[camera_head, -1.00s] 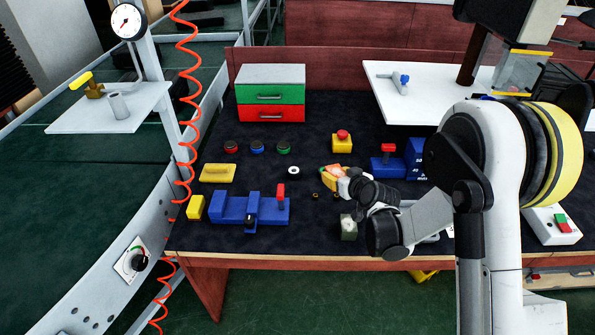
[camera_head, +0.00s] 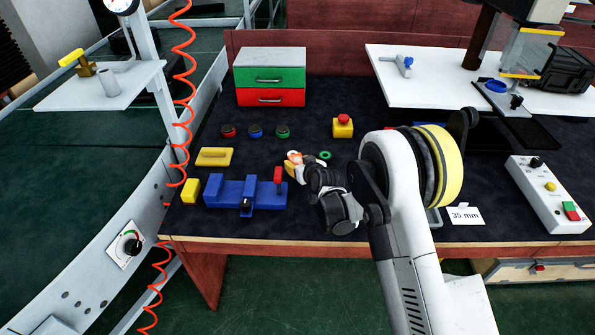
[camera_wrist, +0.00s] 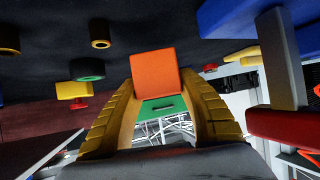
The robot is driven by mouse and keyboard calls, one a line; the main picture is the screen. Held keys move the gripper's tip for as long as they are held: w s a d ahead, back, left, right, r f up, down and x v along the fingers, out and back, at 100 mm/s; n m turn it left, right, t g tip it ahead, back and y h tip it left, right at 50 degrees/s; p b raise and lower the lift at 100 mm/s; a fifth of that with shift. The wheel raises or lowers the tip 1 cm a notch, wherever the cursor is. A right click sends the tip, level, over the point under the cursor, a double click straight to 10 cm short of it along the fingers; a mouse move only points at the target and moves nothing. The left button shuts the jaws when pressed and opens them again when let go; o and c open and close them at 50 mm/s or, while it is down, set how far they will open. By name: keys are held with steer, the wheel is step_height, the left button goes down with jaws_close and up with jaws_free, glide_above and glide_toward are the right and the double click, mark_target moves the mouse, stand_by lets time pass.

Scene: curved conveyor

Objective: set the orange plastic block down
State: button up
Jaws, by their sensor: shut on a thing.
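The orange plastic block (camera_wrist: 154,72) is held between the two yellow fingers of my gripper (camera_wrist: 157,92) in the wrist view. In the head view the block (camera_head: 293,155) shows small and partly covered by my gripper (camera_head: 297,165), right of the yellow handled plate. The gripper is over the dark workbench top (camera_head: 330,220). The exact gap between the block and the bench is hard to tell.
A blue fixture with a red knob (camera_head: 232,193) stands close on the left. A green ring (camera_head: 325,155) lies just right of the gripper. Several coloured rings, a yellow box with a red button (camera_head: 343,126) and the drawer cabinet (camera_head: 270,77) stand behind.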

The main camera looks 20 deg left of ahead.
steer(key=shift+f+b, duration=0.35)
steer(key=shift+f, duration=0.9)
steer(key=shift+f, duration=0.2)
steer(key=o, duration=1.2)
